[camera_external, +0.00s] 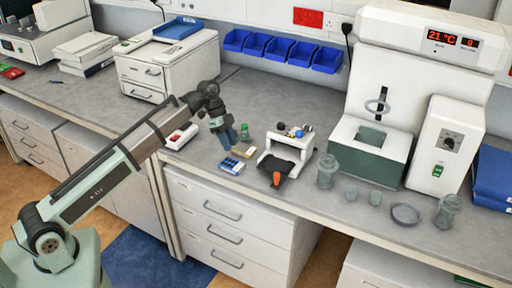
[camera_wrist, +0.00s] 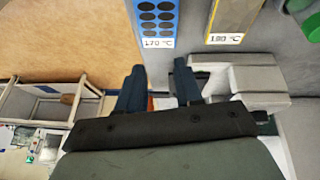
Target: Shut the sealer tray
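The sealer (camera_external: 290,146) is a small white bench device near the counter's front edge. Its dark tray (camera_external: 270,164) sticks out at the front left, with an orange handle (camera_external: 276,179) at its end. My gripper (camera_external: 229,138) is in the air to the left of the sealer, pointing down and apart from the tray. In the wrist view my gripper (camera_wrist: 158,84) shows two dark blue fingers spread apart with nothing clearly held. A white stepped shape right of the fingers may be the sealer, but I cannot tell for sure.
A blue block (camera_external: 231,166) labelled 170 °C (camera_wrist: 158,43) and a yellow block (camera_external: 243,152) labelled 180 °C (camera_wrist: 226,38) lie beside the sealer. A green-capped vial (camera_external: 245,131) stands behind. Glass jars (camera_external: 326,170) stand right of the sealer. Counter between the blocks and front edge is clear.

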